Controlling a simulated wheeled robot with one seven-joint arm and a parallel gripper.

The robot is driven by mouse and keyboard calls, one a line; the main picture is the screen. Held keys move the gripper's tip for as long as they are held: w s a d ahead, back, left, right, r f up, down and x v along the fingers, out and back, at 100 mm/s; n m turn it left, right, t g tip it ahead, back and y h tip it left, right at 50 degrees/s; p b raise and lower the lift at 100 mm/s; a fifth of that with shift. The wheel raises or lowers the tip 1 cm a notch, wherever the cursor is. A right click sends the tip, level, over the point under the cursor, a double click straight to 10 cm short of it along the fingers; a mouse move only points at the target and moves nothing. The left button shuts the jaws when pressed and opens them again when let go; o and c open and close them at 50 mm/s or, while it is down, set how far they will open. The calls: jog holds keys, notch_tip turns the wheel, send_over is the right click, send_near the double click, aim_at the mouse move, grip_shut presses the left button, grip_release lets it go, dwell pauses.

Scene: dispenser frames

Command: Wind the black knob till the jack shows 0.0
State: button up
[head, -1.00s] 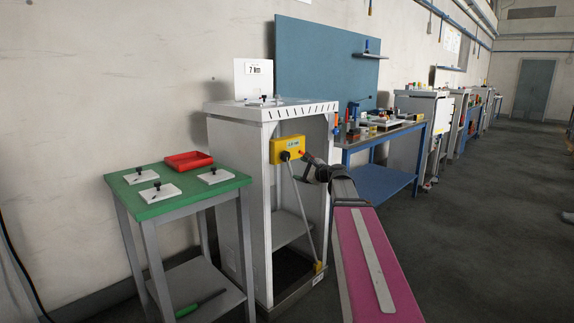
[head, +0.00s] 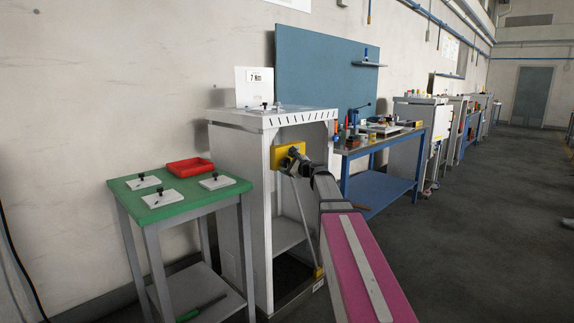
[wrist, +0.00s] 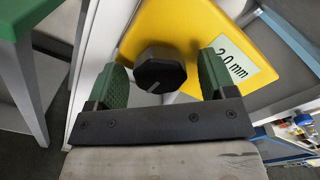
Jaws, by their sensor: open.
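The jack is a yellow box (wrist: 190,25) whose label reads 2.0 mm (wrist: 230,65) in the wrist view. The black knob (wrist: 160,70) on its face has a pale pointer line. My gripper (wrist: 163,75) is open, with one green pad on each side of the knob. Gaps show between the pads and the knob, and I cannot see any touch. In the head view, the yellow box (head: 283,157) sits in the upper front of the grey cabinet. My gripper (head: 297,162) covers its right part there, and the knob is hidden.
The grey cabinet (head: 228,165) has an open front and a slanting rod (head: 301,225) below the box. A green-topped table (head: 150,213) with small plates and a red tray (head: 190,166) stands left. A blue bench (head: 380,190) stands right. The floor at right is clear.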

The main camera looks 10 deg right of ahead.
jog(key=shift+w+a, duration=0.1)
jog(key=shift+w, duration=0.05)
jog(key=c, duration=0.9)
jog(key=shift+n, duration=0.3)
jog(key=n, duration=0.3)
jog(key=shift+n, duration=0.4)
jog(key=n, duration=0.3)
jog(key=shift+n, duration=0.3)
jog(key=n, duration=0.3)
jog(key=shift+f+n, duration=0.1)
jog(key=shift+n, duration=2.3)
